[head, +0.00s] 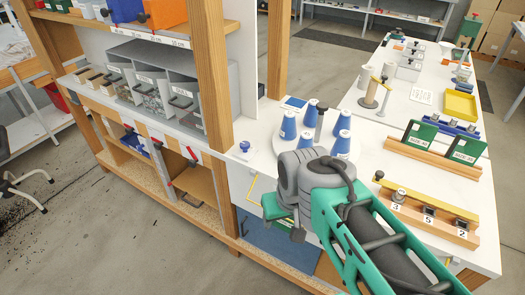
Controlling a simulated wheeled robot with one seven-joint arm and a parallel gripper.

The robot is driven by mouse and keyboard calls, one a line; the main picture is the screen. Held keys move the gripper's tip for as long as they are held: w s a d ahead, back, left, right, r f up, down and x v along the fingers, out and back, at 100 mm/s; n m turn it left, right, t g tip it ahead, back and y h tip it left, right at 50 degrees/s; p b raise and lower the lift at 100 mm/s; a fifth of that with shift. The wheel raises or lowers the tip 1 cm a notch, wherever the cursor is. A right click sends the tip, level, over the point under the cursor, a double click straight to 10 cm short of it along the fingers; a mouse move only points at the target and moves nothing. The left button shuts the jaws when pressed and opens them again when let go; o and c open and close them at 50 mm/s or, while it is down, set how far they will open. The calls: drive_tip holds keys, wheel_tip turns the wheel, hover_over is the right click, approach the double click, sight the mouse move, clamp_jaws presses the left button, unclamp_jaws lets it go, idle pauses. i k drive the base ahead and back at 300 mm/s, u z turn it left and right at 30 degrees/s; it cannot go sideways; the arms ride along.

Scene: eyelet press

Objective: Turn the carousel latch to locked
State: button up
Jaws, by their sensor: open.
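Several blue cones with white labels (288,126) stand grouped around a dark post (320,122) on the white bench, probably on the carousel. Its base is partly hidden behind my arm. I cannot clearly make out the latch. A small white knob with a blue part (245,147) sits on the bench left of the cones; I cannot tell whether it is the latch. My gripper (290,222) hangs at the bench's front edge, nearer to me than the cones and apart from them. It is open, small and partly hidden by my wrist, with nothing seen in it.
A wooden block with numbered sockets and a yellow bar (428,210) lies at right. Green panels in a wooden holder (433,145) stand behind it. A wooden post (211,75) and grey drawers (160,85) bound the left. The bench front between post and cones is mostly clear.

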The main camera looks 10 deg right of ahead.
sight(244, 145)
drive_tip(key=z, duration=0.05)
drive_tip(key=k, duration=1.1)
drive_tip(key=u, duration=0.8)
drive_tip(key=i, duration=0.8)
drive_tip(key=z, duration=0.4)
drive_tip(key=i, duration=0.65)
drive_tip(key=z, duration=0.65)
